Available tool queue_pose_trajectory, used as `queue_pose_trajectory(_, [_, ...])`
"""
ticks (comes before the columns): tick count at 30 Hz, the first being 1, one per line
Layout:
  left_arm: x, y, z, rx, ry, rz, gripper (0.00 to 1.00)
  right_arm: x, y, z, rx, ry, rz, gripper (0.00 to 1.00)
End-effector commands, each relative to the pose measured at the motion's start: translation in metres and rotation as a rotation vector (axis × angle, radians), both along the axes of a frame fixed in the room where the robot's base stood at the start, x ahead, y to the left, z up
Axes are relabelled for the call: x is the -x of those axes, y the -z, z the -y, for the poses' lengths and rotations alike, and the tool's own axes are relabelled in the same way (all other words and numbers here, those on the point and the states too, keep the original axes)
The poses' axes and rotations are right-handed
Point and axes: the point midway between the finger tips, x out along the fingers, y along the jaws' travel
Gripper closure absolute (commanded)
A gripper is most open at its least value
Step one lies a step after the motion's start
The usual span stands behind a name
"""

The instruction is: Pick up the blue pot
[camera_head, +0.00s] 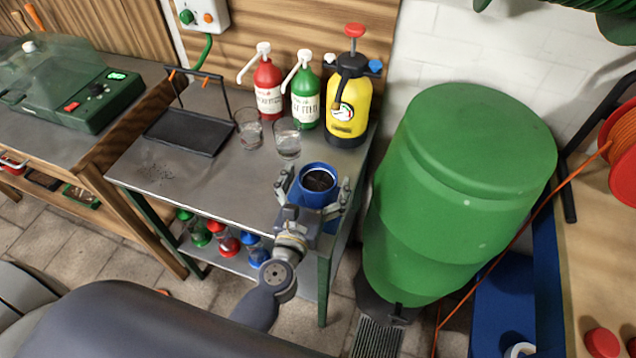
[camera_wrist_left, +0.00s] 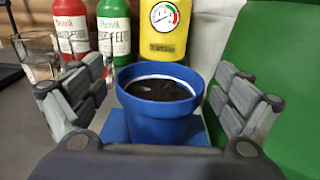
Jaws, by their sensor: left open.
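The blue pot (camera_head: 318,184) with dark soil inside stands upright near the front right corner of the metal table (camera_head: 180,178). It appears to sit on a blue base or saucer. My left gripper (camera_head: 315,188) is open, with one finger on each side of the pot. In the left wrist view the pot (camera_wrist_left: 160,108) is between the open fingers, with a visible gap on each side. The wrist housing hides the pot's lower front. My right gripper is not in view.
Behind the pot are two glasses (camera_head: 287,139), red (camera_head: 267,88) and green (camera_head: 305,98) pump bottles, and a yellow sprayer (camera_head: 348,105). A large green bin (camera_head: 450,200) stands close on the right. A black rack (camera_head: 188,132) is at the left.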

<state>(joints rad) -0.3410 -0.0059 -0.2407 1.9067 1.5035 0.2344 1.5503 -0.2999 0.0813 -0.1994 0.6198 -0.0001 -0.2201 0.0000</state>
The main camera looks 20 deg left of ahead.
Motion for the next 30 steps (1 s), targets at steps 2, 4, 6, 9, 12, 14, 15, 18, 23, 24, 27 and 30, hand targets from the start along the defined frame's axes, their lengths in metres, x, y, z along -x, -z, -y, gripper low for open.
queue_pose_trajectory(2, [0.000, 0.001, 0.000, 0.000, 0.000, -0.001, 0.07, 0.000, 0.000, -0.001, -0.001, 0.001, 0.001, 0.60])
queue_pose_trajectory(4, [0.000, 0.001, 0.000, 0.000, 0.000, -0.001, 0.09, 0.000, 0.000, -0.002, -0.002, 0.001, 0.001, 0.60])
queue_pose_trajectory(6, [0.000, 0.001, 0.000, 0.000, 0.000, -0.001, 0.25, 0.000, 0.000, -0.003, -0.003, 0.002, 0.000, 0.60])
queue_pose_trajectory(9, [0.000, 0.001, 0.000, 0.000, 0.000, -0.001, 0.48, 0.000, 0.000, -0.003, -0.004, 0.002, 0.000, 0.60])
queue_pose_trajectory(12, [0.001, 0.001, 0.000, 0.000, 0.000, -0.001, 0.59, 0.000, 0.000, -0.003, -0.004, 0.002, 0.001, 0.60])
queue_pose_trajectory(14, [0.000, 0.000, 0.000, 0.000, 0.000, 0.000, 0.64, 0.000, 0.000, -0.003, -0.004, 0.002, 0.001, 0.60])
queue_pose_trajectory(15, [0.000, 0.000, 0.000, 0.000, 0.000, 0.000, 0.64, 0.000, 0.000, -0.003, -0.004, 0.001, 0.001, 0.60])
queue_pose_trajectory(18, [0.001, 0.000, 0.000, 0.000, 0.000, 0.000, 0.64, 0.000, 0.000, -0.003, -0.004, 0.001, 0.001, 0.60])
queue_pose_trajectory(23, [0.001, -0.003, 0.000, 0.000, 0.000, 0.000, 0.64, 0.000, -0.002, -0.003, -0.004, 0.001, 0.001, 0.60])
queue_pose_trajectory(24, [0.001, -0.005, 0.000, 0.000, 0.000, 0.000, 0.64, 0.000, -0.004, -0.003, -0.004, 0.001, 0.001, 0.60])
queue_pose_trajectory(27, [0.001, -0.013, 0.000, 0.002, 0.000, 0.000, 0.64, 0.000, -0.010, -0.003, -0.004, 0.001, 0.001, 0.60])
queue_pose_trajectory(30, [0.001, -0.024, 0.000, 0.001, -0.001, 0.000, 0.64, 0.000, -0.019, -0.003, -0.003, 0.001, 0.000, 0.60])
